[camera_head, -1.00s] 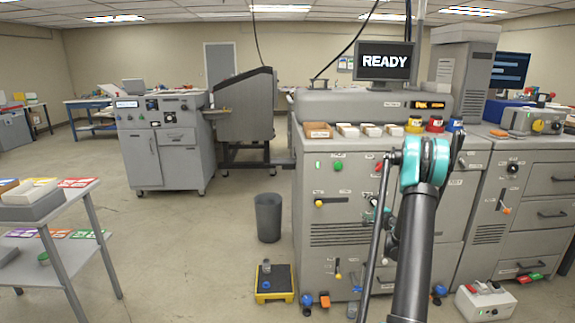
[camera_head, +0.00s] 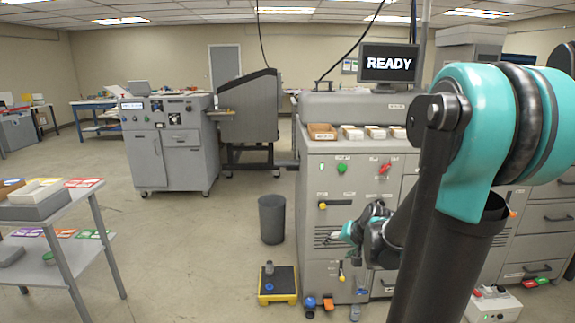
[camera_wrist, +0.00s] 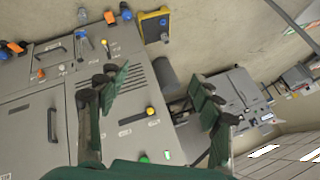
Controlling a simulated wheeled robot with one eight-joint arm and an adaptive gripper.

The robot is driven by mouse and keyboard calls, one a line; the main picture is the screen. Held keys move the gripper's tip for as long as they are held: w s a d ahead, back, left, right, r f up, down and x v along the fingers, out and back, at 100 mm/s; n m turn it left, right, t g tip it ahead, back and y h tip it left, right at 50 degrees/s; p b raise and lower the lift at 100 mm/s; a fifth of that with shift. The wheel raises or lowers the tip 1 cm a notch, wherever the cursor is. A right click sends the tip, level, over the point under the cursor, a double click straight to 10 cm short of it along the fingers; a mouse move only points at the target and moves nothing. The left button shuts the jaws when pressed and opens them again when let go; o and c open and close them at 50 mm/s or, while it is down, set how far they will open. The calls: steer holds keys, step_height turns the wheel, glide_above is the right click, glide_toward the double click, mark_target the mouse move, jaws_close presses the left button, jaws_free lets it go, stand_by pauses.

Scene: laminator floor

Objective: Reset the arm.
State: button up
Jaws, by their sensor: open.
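My arm fills the right of the head view, with its large teal joint close to the camera. My gripper (camera_head: 345,232) shows small in front of the grey laminator cabinet (camera_head: 327,268), left of the arm. In the wrist view my gripper (camera_wrist: 160,100) has its two dark green fingers spread wide apart, with nothing between them but the view of the cabinet side and floor. It is apart from the cabinet front as far as I can tell. Part of the cabinet is hidden behind my arm.
A monitor reading READY (camera_head: 387,64) stands above the cabinet. A grey bin (camera_head: 272,219) and a yellow-edged platform (camera_head: 277,285) stand on the floor left of it. A shelf cart (camera_head: 60,222) is at far left. The floor between is clear.

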steer(key=s+d+f+n+g+h, duration=0.1)
steer(key=s+f, duration=0.1)
steer(key=s, duration=0.7)
steer(key=s+d+f+n+g+h, duration=0.1)
steer(key=s+f+n+h, duration=0.1)
steer(key=s, duration=0.7)
steer(key=shift+s+d+f+n+g, duration=0.15)
steer(key=shift+d+f+n+g, duration=0.1)
steer(key=shift+f+n+g, duration=0.05)
